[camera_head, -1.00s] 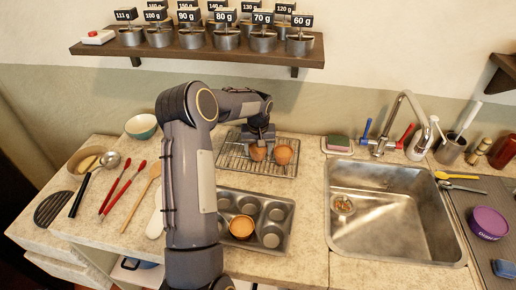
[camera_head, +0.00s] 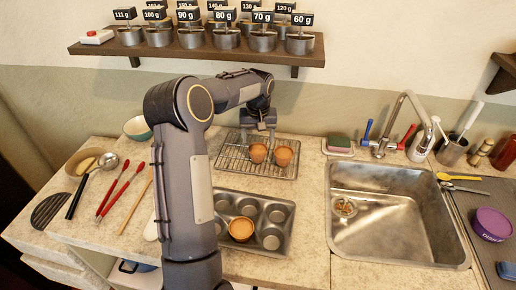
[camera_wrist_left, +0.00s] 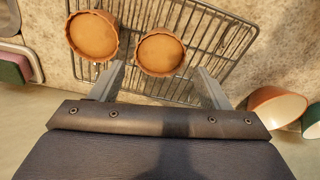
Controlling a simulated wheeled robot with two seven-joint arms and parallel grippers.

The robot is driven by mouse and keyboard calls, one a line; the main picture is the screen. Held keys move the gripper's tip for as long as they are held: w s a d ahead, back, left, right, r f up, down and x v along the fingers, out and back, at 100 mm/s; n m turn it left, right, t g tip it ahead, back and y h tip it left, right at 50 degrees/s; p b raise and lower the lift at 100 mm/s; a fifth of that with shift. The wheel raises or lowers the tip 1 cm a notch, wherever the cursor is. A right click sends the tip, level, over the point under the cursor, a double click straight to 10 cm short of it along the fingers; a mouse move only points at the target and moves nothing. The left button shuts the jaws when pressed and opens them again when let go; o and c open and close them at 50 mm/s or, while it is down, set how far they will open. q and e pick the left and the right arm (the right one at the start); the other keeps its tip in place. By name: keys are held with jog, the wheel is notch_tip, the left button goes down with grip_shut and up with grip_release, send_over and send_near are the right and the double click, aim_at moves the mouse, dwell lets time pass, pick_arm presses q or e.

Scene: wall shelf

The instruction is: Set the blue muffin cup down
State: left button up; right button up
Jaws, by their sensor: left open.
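No muffin cup that looks blue is in view. Two brown muffin cups stand on the wire cooling rack (camera_head: 232,163): a left one (camera_head: 258,153) and a right one (camera_head: 284,155). My left gripper (camera_head: 262,128) is open and empty, just behind and above the left muffin cup. In the left wrist view, the fingers (camera_wrist_left: 160,85) are spread to either side of the near edge of that muffin cup (camera_wrist_left: 160,52), apart from it. The other muffin cup (camera_wrist_left: 93,36) is beyond the left finger. A third brown muffin (camera_head: 241,229) sits in the muffin tin (camera_head: 284,228).
A sink (camera_head: 385,215) lies to the right and a sponge (camera_head: 339,144) by its back corner. A green bowl (camera_head: 137,128), tongs (camera_head: 120,188) and a ladle are at left. A shelf of weights (camera_head: 200,52) hangs above.

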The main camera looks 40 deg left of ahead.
pick_arm(q)
jog(key=s+d+r+m+t+h, duration=0.1)
jog(key=s+d+r+m+t, duration=0.15)
jog(key=s+d+r, duration=0.8)
jog(key=s+d+f+m+t+h, duration=0.1)
jog(key=s+d+m, duration=0.1)
jog(key=s+d, duration=0.5)
jog(key=s+d+f+m+t+h, duration=0.1)
jog(key=s+d+f+m+h, duration=0.1)
jog(key=s+d, duration=0.5)
jog(key=s, duration=0.5)
jog(key=shift+s+f+h, duration=0.2)
jog(key=shift+s+h, duration=0.1)
jog(key=shift+s, duration=0.05)
